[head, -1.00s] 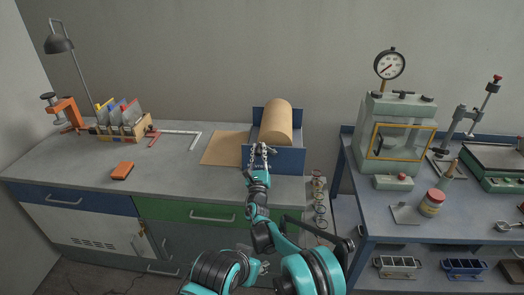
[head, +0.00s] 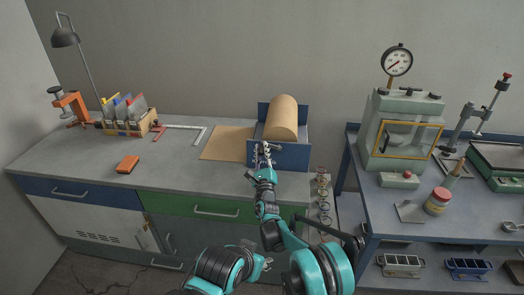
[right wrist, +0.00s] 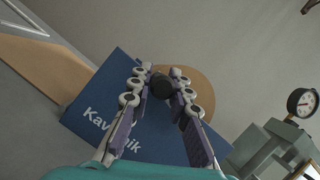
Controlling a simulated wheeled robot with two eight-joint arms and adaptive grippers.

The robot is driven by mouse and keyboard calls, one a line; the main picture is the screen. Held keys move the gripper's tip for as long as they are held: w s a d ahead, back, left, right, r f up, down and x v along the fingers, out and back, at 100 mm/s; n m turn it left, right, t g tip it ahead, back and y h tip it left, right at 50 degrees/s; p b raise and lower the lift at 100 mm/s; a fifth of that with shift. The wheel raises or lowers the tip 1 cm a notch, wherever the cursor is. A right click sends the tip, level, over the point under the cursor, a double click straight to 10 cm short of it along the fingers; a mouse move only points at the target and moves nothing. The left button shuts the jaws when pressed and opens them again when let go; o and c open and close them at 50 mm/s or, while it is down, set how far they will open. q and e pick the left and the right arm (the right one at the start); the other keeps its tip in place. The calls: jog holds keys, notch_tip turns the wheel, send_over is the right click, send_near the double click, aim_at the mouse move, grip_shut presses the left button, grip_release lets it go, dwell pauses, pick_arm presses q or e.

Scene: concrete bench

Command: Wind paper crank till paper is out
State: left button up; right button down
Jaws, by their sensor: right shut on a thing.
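A brown paper roll (head: 283,117) lies in a blue-sided holder (head: 290,157) at the bench's right end. A flat brown sheet (head: 226,142) extends from the holder to the left over the bench top. My right gripper (head: 263,149) is at the holder's front panel. In the right wrist view its fingers (right wrist: 162,88) are shut on a dark crank knob (right wrist: 161,86), in front of the blue lettered panel (right wrist: 118,115). Most of the crank is hidden behind the fingers. What looks like my left gripper (head: 266,263) is low in front of the cabinet, small and partly seen.
A blue bench (head: 400,232) with a gauge press (head: 402,125) stands to the right. The bench top's front middle is clear.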

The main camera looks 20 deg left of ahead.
jog(key=shift+d, duration=0.1)
jog(key=c, duration=1.4)
grip_release()
jog(key=shift+r, duration=0.1)
notch_tip(320, 180, up, 10)
jog(key=shift+f, duration=0.1)
